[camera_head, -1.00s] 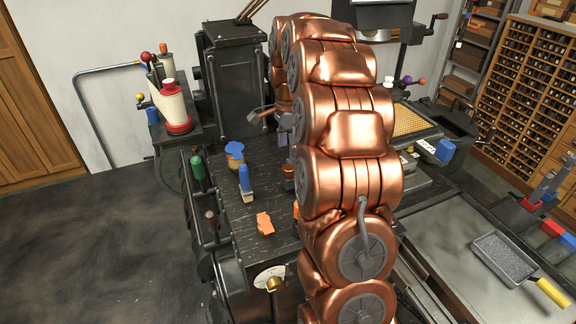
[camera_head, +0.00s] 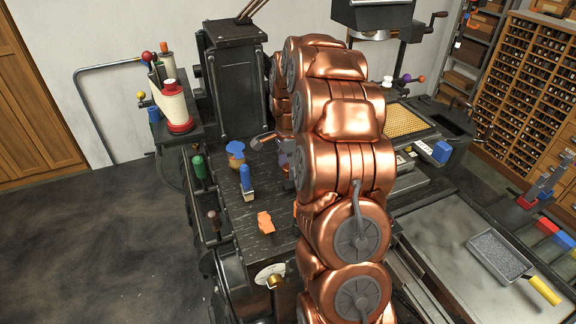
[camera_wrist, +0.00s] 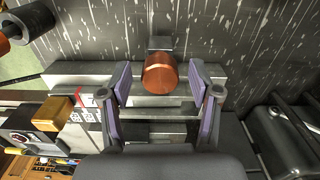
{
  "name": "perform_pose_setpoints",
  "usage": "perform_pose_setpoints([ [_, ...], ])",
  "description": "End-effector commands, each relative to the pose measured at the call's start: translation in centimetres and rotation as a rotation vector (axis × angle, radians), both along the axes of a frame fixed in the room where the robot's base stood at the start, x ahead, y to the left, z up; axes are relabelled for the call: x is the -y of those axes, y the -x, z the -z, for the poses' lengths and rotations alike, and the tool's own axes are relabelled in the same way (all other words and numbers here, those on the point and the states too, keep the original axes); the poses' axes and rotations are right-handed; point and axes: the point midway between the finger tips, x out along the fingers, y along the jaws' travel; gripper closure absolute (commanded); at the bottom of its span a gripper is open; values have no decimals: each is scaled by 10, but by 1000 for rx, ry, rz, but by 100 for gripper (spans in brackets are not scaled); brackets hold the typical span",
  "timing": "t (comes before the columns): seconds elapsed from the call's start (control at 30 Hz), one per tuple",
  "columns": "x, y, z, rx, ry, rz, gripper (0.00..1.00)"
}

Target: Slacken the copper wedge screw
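The copper wedge screw (camera_wrist: 162,73) shows in the wrist view as a short copper cylinder with a rounded end, in front of grey metal bars (camera_wrist: 150,108). My gripper (camera_wrist: 160,84) is open, with one purple-padded finger to each side of the screw. Gaps show between the screw and both pads, so it is not gripped. In the head view my copper arm covers most of the work area, and only part of my gripper (camera_head: 272,143) shows left of the arm. I cannot make out the screw there.
In the wrist view, a yellow block (camera_wrist: 78,97) is at the left and a dark cylinder (camera_wrist: 275,128) at the right.

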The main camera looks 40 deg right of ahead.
Motion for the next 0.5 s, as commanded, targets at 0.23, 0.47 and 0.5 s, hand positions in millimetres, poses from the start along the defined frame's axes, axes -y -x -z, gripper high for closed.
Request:
perform_pose_setpoints([
  [0.23,0,0,0,0,0,0,66],
  [0.47,0,0,0,0,0,0,90],
  [0.5,0,0,0,0,0,0,94],
])
